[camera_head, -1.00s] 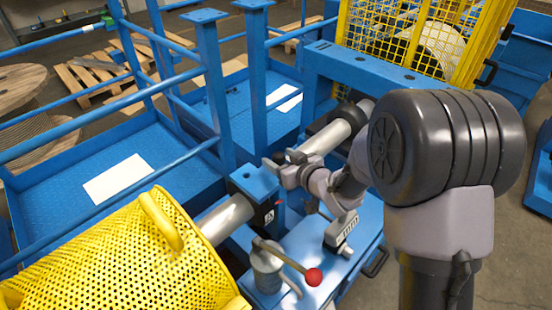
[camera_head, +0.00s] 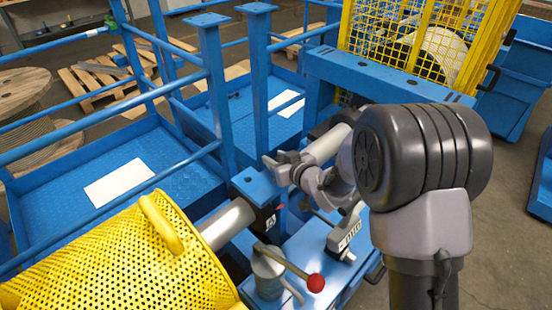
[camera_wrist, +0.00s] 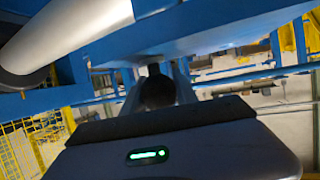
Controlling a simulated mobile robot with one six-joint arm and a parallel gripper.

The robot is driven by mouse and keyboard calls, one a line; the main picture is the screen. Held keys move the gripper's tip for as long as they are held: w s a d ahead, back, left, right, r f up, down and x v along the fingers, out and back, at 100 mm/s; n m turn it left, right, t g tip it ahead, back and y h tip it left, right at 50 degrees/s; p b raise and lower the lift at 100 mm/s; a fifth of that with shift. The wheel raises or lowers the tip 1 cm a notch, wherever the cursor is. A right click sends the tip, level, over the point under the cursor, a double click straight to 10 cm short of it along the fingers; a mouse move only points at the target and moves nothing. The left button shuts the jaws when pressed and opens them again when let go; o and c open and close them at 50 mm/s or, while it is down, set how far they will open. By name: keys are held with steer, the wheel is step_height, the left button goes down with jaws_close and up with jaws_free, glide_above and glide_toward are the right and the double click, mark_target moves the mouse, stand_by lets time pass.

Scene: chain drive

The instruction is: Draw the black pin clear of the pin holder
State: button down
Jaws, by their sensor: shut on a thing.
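My gripper (camera_head: 275,168) is beside the blue post top (camera_head: 254,183) in the middle of the head view. In the wrist view, the gripper fingers (camera_wrist: 158,90) close around a dark round thing (camera_wrist: 157,92), which I take to be the black pin. A short grey stub shows just above it, below a blue beam. In the head view the pin is hidden by the gripper and wrist. I cannot make out the pin holder clearly, nor whether the pin is still inside it.
A grey roller (camera_head: 226,222) and yellow perforated guard (camera_head: 120,258) lie at the left. A lever with a red knob (camera_head: 315,283) stands in front, close below the gripper. Blue rails and posts (camera_head: 213,85) rise behind. A yellow cage (camera_head: 405,35) is at the back.

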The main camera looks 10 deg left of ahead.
step_height(320, 180, up, 13)
steer(key=p, duration=0.9)
stand_by(0.6)
